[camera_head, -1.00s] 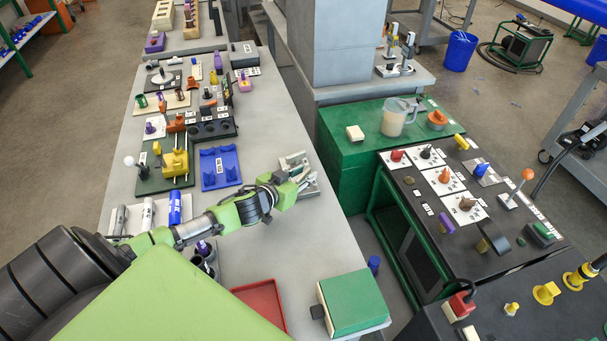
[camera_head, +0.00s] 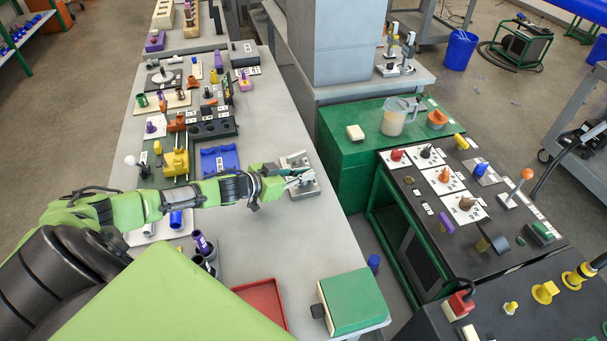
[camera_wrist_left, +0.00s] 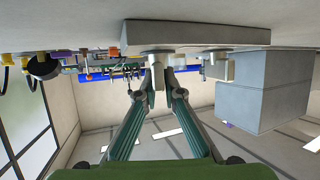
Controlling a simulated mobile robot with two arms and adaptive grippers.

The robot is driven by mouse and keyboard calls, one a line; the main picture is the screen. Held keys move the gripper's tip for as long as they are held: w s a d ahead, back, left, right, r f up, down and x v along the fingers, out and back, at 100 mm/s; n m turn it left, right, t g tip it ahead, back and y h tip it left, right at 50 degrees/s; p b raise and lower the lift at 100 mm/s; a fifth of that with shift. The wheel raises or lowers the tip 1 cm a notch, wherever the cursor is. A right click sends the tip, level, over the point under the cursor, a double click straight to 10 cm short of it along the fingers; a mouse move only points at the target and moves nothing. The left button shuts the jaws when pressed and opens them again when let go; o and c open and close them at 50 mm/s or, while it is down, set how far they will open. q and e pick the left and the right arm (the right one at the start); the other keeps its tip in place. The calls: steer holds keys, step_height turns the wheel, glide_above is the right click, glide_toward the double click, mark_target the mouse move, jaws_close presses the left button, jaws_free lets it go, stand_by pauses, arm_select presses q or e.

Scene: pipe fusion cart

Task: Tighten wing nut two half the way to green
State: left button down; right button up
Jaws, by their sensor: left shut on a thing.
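A grey metal fixture (camera_head: 308,189) sits near the right edge of the long table. My left gripper (camera_head: 290,180) reaches it from the left. In the left wrist view, which is upside down, the fixture's flat base (camera_wrist_left: 195,34) carries two short round posts. My left fingers (camera_wrist_left: 158,92) are shut on a small pale grey part (camera_wrist_left: 158,72) at one post, apparently a wing nut. The other post (camera_wrist_left: 216,66) stands free beside it. The nut's number and any green mark cannot be made out. My right gripper is not in view.
A blue tray (camera_head: 220,158) and a yellow device (camera_head: 176,161) lie beyond my left arm. A red tray (camera_head: 262,300) and a green-topped box (camera_head: 353,302) are nearer. A green cart (camera_head: 345,160) stands right of the table, across a gap. The tabletop before the fixture is clear.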

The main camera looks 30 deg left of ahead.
arm_select(q)
steer(key=shift+m+h, duration=0.5)
steer(key=shift+h, duration=0.1)
steer(key=c, duration=2.2)
jaws_free()
steer(key=shift+o, duration=0.2)
steer(key=shift+s+g, duration=0.1)
steer(key=shift+g, duration=0.2)
steer(key=shift+s+a, duration=0.15)
steer(key=shift+s, duration=0.1)
steer(key=v, duration=0.9)
steer(key=shift+s+r, duration=0.1)
steer(key=shift+s, duration=0.1)
steer(key=shift+v, duration=0.9)
steer(key=shift+r, duration=0.15)
